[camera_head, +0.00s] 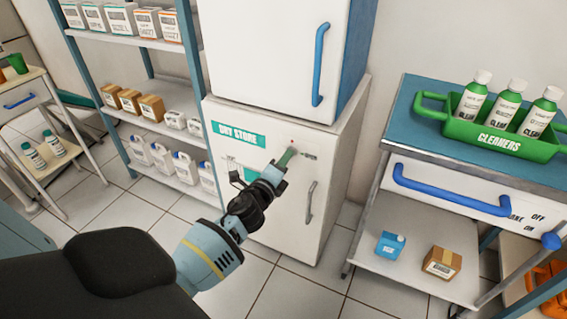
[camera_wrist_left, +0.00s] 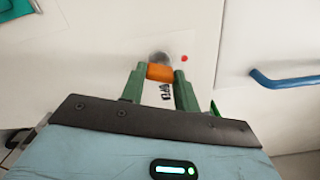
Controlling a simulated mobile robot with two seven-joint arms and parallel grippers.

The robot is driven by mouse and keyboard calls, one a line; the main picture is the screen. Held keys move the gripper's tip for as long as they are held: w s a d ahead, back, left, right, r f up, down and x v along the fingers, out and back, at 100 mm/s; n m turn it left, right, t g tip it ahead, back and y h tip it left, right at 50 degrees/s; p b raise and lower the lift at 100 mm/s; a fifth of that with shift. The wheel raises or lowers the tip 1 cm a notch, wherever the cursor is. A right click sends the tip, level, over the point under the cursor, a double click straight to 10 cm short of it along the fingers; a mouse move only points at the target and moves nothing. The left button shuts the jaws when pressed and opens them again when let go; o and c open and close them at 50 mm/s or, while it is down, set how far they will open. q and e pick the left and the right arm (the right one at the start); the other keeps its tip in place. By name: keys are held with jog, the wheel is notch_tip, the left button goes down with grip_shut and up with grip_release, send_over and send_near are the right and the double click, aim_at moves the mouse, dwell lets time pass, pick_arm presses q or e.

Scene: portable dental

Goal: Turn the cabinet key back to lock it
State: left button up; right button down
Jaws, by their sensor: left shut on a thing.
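The white cabinet (camera_head: 300,236) with a green "DRY STORE" sign stands in the middle of the head view. My left gripper (camera_head: 289,155) reaches its door front near the top. In the left wrist view, the orange key (camera_wrist_left: 159,73) sits in a round grey lock (camera_wrist_left: 158,57), and the green fingers of my left gripper (camera_wrist_left: 158,80) are shut on it from both sides. A red dot (camera_wrist_left: 184,58) is right of the lock. An "OPEN" label (camera_wrist_left: 167,92) shows partly between the fingers. In the head view the gripper hides the key. My right gripper is not in view.
A grey vertical handle (camera_head: 310,202) is on the cabinet door, right of and below my gripper. A blue-handled upper unit (camera_head: 260,50) stands above. A shelf rack (camera_head: 130,117) is left, and a cart (camera_head: 395,163) with a green cleaners caddy (camera_head: 484,133) is right.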

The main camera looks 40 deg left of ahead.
pick_arm(q)
jog(key=n, duration=0.4)
jog(key=shift+n, duration=0.3)
dwell(0.3)
jog(key=o, duration=1)
